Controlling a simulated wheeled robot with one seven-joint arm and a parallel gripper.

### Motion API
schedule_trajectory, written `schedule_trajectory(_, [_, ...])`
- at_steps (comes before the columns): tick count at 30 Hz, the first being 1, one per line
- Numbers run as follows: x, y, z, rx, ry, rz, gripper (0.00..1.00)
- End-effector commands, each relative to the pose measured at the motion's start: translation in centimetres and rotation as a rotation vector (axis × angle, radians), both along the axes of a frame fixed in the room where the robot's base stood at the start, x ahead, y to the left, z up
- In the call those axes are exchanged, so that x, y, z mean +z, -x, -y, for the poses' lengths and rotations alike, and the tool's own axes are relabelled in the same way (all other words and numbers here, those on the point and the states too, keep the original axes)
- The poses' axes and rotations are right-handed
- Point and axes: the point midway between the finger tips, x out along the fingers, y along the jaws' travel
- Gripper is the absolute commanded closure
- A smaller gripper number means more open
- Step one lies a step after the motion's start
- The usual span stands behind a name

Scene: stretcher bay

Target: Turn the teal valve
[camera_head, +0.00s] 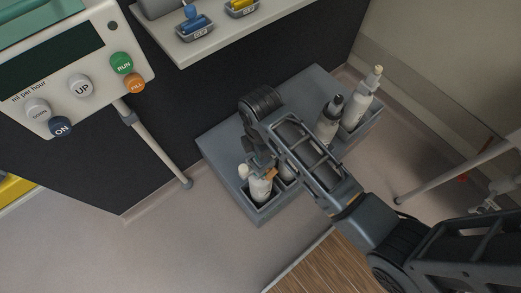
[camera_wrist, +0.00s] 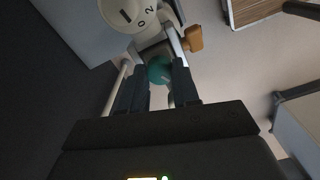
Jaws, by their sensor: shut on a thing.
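The teal valve (camera_wrist: 159,70) shows in the wrist view as a small rounded teal part between my fingers. My gripper (camera_wrist: 157,78) is shut on it, with one dark finger on each side; the fingers hide part of it. In the head view my gripper (camera_head: 259,163) points down at a white bottle (camera_head: 260,189) at the near end of a grey stand. The teal valve cannot be made out there.
More bottles (camera_head: 330,118) (camera_head: 359,107) stand at the far end of the grey stand (camera_head: 222,143). A button panel (camera_head: 75,62) is at upper left. A shelf (camera_head: 225,40) holds small trays with blue and yellow items. Floor is clear at lower left.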

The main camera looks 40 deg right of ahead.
Motion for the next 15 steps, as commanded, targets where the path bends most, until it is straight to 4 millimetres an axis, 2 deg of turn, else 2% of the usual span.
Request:
schedule_trajectory(12, [0.08, -0.08, -0.03, 0.008, 0.000, 0.002, 1.00])
schedule_trajectory(13, [0.08, -0.08, -0.04, 0.008, 0.000, 0.002, 0.69])
schedule_trajectory(15, [0.08, -0.07, -0.04, 0.008, 0.000, 0.002, 0.62])
